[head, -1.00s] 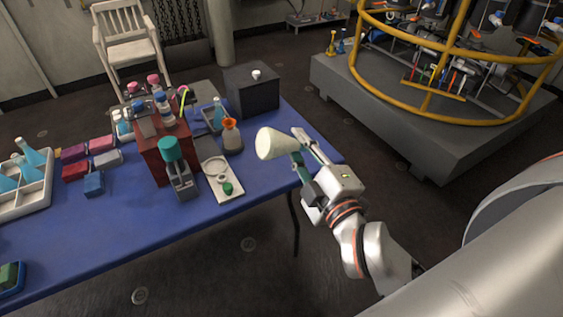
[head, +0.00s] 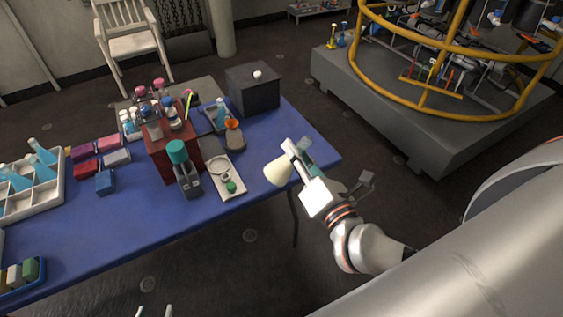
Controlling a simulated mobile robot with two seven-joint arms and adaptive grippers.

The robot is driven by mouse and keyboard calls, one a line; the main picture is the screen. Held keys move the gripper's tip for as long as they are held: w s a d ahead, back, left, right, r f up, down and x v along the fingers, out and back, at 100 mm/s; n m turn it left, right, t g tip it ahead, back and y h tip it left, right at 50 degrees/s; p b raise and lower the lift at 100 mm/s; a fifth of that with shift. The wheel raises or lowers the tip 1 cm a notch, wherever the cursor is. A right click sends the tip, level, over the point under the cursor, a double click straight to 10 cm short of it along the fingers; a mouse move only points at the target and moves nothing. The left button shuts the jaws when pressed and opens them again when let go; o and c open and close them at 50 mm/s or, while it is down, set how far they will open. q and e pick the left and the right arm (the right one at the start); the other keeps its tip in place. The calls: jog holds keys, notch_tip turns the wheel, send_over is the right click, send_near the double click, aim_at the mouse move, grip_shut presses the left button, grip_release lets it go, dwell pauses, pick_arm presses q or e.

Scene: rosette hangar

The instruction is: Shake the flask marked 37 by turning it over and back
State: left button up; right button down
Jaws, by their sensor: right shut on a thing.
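A pale cream conical flask (head: 277,171) is held in the air near the right end of the blue table (head: 140,218). It lies tilted on its side, its wide base to the left and its narrow end at my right gripper (head: 296,158). My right gripper is shut on it. No number can be read on the flask, and its neck is hidden by the fingers. Two pale fingertips of my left gripper (head: 154,311) show at the bottom edge, apart and empty, well away from the flask.
An orange-topped flask (head: 235,136), a dark box (head: 252,90), a red rack (head: 173,155) with bottles and a white tray (head: 229,182) stand on the table. A white crate (head: 62,189) holds blue flasks at left. A yellow-railed platform (head: 425,150) stands at right.

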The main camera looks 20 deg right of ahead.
pick_arm(q)
jog(key=shift+s+f, duration=0.1)
jog(key=shift+f, duration=0.1)
jog(key=shift+s+f, duration=0.1)
jog(key=shift+f, duration=0.05)
pick_arm(e)
jog(key=shift+f+m+b, duration=0.15)
jog(key=shift+m+b, duration=0.15)
jog(key=shift+b, duration=0.35)
jog(key=m+b, duration=0.2)
jog(key=shift+f+b, duration=0.15)
jog(key=shift+b, duration=0.2)
jog(key=m+b, duration=0.3)
jog(key=shift+m, duration=0.3)
jog(key=shift+r+m+h, duration=0.3)
jog(key=shift+m, duration=0.7)
pick_arm(q)
notch_tip(320, 180, down, 7)
pick_arm(e)
jog(key=m, duration=0.6)
